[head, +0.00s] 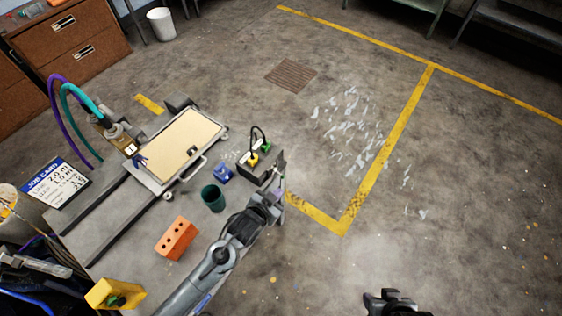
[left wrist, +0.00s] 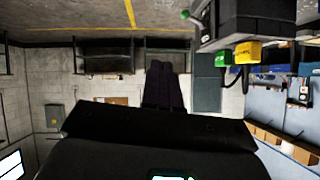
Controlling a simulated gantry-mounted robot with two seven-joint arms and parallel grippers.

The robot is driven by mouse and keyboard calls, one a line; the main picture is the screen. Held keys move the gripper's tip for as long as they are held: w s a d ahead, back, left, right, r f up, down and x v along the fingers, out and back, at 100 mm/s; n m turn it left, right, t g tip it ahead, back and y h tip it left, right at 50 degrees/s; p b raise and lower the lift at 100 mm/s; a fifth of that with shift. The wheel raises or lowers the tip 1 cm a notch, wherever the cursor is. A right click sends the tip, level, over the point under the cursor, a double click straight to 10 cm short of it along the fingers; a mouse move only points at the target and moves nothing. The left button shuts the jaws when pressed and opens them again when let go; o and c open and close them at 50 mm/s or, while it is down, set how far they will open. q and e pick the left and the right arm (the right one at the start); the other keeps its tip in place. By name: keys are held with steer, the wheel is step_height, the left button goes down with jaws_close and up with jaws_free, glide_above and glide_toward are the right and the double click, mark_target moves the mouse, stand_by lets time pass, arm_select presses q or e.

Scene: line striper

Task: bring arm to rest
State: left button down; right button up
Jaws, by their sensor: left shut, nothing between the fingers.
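My left arm reaches in from the bottom left in the head view. Its gripper (head: 279,182) is at the right edge of the grey bench, close beside the black box with yellow and green connectors (head: 258,157). In the left wrist view the two dark fingers (left wrist: 165,86) lie together, shut and empty. The black box shows there at the upper right (left wrist: 245,25), apart from the fingers. My right gripper (head: 392,302) is only partly seen at the bottom edge over bare floor; its fingers are not clear.
The bench holds an orange brick (head: 176,238), a dark green cup (head: 213,197), a blue block (head: 222,172), a tan panel (head: 180,144) and a yellow block (head: 112,293). Purple and teal hoses (head: 72,97) rise at left. The floor (head: 460,180) at right is open, with yellow lines.

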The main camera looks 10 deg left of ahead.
arm_select(q)
steer(key=shift+f, duration=0.1)
steer(key=s+a+f+n+g, duration=0.1)
steer(key=s+a+f, duration=0.1)
steer(key=s, duration=0.4)
steer(key=s+a+f+n+g, duration=0.1)
steer(key=s+a+f, duration=0.1)
steer(key=s, duration=0.3)
steer(key=s+a+r+n+g+y, duration=0.1)
steer(key=s+a+r+g+y, duration=0.2)
steer(key=s, duration=0.4)
steer(key=s+a+r+n+g, duration=0.1)
steer(key=s+a+r+g, duration=0.1)
steer(key=s+a+r, duration=0.4)
step_height(320, 180, up, 20)
steer(key=p, duration=2)
steer(key=shift+d+r+p, duration=0.15)
steer(key=shift+d+p, duration=0.05)
steer(key=shift+p, duration=0.2)
steer(key=shift+s, duration=0.1)
